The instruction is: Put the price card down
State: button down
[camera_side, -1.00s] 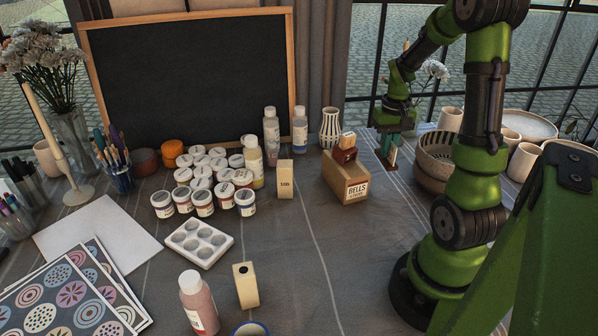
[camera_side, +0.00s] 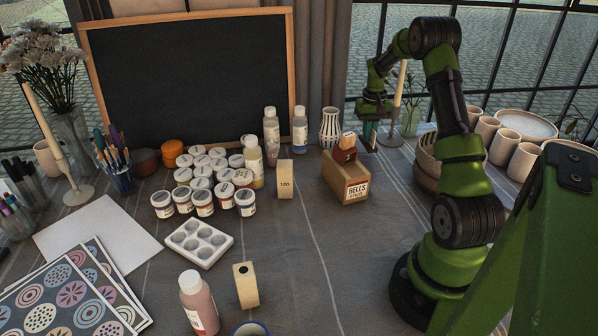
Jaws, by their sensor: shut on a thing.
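My gripper (camera_side: 370,136) is at the back of the table, to the right of the striped vase and behind the wooden box. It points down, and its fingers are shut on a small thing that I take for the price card. The card is small, dark and mostly hidden by the fingers and the box, so its face and lettering cannot be read. I cannot tell whether its lower edge touches the cloth.
The wooden box (camera_side: 343,184) labelled BELLS stands in front of my gripper. A block marked 100 (camera_side: 285,184) stands further left.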

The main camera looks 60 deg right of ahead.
jog(key=shift+w+d+f, duration=0.25)
jog(key=shift+d, duration=0.05)
jog(key=shift+f, duration=1.55)
jog(key=shift+f, duration=0.2)
jog(key=c, duration=1.3)
grip_release()
jog(key=shift+o, duration=0.2)
